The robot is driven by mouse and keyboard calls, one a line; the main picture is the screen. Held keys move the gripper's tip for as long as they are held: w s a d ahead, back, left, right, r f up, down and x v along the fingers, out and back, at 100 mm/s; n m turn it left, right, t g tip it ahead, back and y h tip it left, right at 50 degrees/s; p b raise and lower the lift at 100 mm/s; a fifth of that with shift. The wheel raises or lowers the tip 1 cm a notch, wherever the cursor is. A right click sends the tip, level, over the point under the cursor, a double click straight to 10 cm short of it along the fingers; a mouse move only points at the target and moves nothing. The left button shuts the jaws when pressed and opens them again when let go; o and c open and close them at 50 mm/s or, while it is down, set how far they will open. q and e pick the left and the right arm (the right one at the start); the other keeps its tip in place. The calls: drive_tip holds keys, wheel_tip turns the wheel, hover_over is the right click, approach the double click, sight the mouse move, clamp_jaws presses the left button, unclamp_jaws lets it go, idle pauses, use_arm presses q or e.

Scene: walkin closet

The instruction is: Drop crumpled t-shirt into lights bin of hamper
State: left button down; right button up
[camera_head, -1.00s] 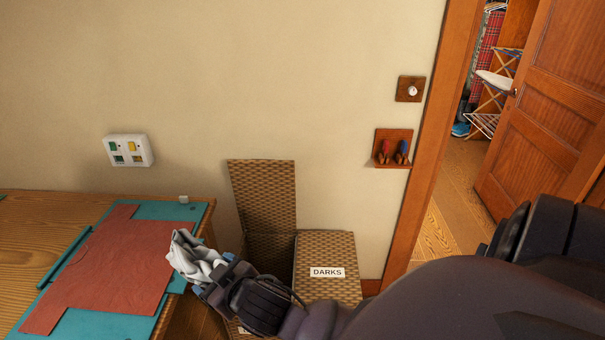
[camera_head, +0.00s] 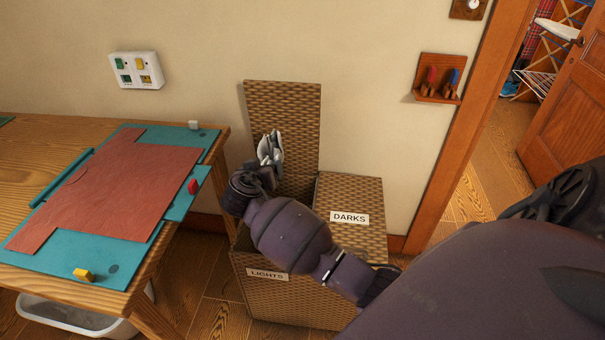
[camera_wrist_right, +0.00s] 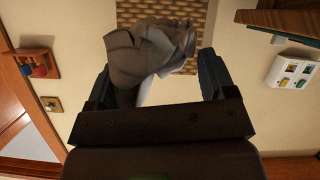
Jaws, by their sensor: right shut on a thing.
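The crumpled t-shirt (camera_head: 270,147), whitish-grey, is held in my right gripper (camera_head: 266,160), in front of the raised lid. The right wrist view shows the shirt (camera_wrist_right: 150,48) bunched between the fingers of the gripper (camera_wrist_right: 165,75). The wicker hamper (camera_head: 290,298) stands against the wall. Its left bin, labelled LIGHTS (camera_head: 267,274), has its lid (camera_head: 282,105) upright; my right arm hides most of the opening. The right bin's lid, labelled DARKS (camera_head: 349,218), is closed. My left gripper is not in view.
A wall rack (camera_head: 438,80) and door frame are at right.

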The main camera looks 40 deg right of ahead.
use_arm(q)
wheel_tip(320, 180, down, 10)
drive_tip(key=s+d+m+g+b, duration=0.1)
drive_tip(key=b, duration=0.9)
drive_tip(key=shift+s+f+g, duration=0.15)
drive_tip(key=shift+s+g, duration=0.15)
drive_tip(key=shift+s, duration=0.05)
use_arm(e)
drive_tip(key=w+d+f+m+g+h, duration=0.1)
drive_tip(key=w+f+m+g, duration=0.1)
drive_tip(key=f, duration=0.8)
drive_tip(key=w+d+f+m+g+h, duration=0.1)
drive_tip(key=f+m+g, duration=0.3)
drive_tip(key=f, duration=0.7)
drive_tip(key=shift+w+d+h, duration=0.4)
drive_tip(key=shift+w, duration=0.25)
drive_tip(key=o, duration=1)
drive_tip(key=shift+f, duration=0.1)
drive_tip(key=shift+c, duration=0.2)
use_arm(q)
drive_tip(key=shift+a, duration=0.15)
use_arm(e)
drive_tip(key=shift+a, duration=0.1)
